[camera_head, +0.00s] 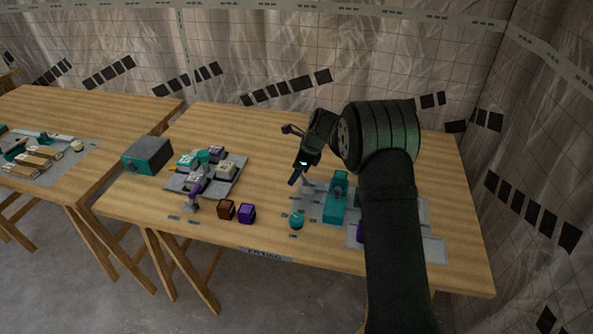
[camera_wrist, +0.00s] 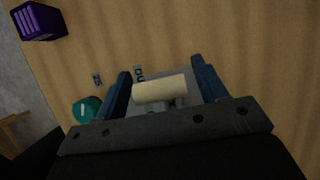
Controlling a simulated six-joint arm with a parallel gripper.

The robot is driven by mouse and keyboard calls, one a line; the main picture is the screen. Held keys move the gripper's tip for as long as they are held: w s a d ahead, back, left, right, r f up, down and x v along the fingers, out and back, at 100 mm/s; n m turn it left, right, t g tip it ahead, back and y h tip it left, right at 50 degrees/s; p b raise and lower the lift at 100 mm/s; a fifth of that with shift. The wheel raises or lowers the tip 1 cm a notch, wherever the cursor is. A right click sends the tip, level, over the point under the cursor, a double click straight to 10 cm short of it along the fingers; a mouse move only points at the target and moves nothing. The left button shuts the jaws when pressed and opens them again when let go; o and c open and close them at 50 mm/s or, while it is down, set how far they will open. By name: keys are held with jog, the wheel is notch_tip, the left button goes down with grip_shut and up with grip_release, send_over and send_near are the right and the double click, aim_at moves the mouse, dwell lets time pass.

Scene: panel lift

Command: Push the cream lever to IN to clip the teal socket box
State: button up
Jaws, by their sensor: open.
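The cream lever (camera_wrist: 160,89) shows in the wrist view as a pale bar lying between my two blue fingers, with space on both sides. I cannot make out the lever clearly in the head view. My gripper (camera_head: 297,176) is open and points down over the left part of a grey plate (camera_head: 310,199); in the wrist view its fingers (camera_wrist: 163,83) stand on either side of the lever. I cannot tell whether either finger touches it. A dark label beside the lever is too small to read surely. The teal socket box (camera_head: 336,207) stands on the plate, right of my gripper.
A teal round knob (camera_head: 296,221) stands front-left of the plate; it also shows in the wrist view (camera_wrist: 86,110). A purple cube (camera_head: 246,213) and a brown cube (camera_head: 226,210) sit farther left, near a grey tray (camera_head: 233,180) of parts. The table behind is clear.

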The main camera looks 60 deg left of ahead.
jog(key=shift+c, duration=0.4)
jog(key=c, duration=1.3)
jog(key=shift+w+d+r+g+y, duration=0.35)
jog(key=shift+w+d+g+y, duration=0.15)
jog(key=shift+g+y, duration=0.3)
jog(key=shift+w+d+r+g+y, duration=0.25)
jog(key=shift+w+d+g+y, duration=0.5)
jog(key=shift+g+y, duration=0.45)
jog(key=o, duration=1.4)
jog(key=v, duration=1.7)
jog(key=shift+w+d+r, duration=0.15)
jog(key=shift+r, duration=0.05)
jog(key=shift+c, duration=0.5)
